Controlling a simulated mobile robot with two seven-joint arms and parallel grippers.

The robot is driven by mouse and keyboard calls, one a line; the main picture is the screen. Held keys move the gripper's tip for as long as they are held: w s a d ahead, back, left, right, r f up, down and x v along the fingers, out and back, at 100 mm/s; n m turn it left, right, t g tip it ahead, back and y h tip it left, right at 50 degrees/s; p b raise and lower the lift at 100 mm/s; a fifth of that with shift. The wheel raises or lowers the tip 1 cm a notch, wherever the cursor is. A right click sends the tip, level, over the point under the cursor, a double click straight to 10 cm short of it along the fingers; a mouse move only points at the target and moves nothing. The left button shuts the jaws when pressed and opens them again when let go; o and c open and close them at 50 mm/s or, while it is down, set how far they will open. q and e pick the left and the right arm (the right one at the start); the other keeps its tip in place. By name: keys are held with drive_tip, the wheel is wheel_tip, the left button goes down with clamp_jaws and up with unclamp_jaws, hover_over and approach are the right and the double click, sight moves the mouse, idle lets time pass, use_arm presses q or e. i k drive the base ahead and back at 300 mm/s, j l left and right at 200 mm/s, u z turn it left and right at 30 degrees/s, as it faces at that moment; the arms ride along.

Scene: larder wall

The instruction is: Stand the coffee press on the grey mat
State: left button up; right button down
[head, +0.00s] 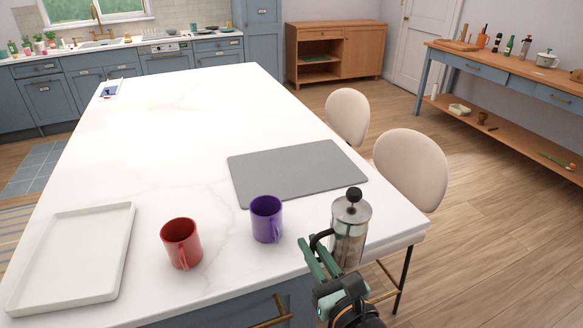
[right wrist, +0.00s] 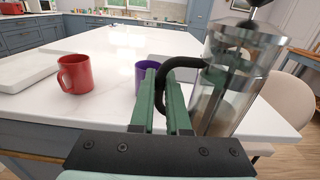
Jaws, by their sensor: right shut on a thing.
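The coffee press (head: 351,228) is a clear glass cylinder with a metal lid, a black plunger knob and a black handle. My right gripper (head: 318,258) is shut on its black handle. In the right wrist view the press (right wrist: 229,90) stands upright to the right of the green fingers (right wrist: 166,100). It is at the near right edge of the white island, apart from the mat; whether its base touches anything is hidden. The grey mat (head: 295,170) lies flat and empty on the island, beyond the press and to its left. My left gripper is not in view.
A purple mug (head: 266,219) stands just in front of the mat's near left corner. A red mug (head: 181,243) and a white tray (head: 72,258) are further left. Two beige chairs (head: 409,168) stand along the island's right side. The island's far part is mostly clear.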

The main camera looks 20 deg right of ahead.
sight(288, 169)
drive_tip(key=l+u, duration=0.4)
drive_tip(key=l, duration=0.3)
drive_tip(key=i+l+u, duration=0.5)
drive_tip(key=i, duration=0.1)
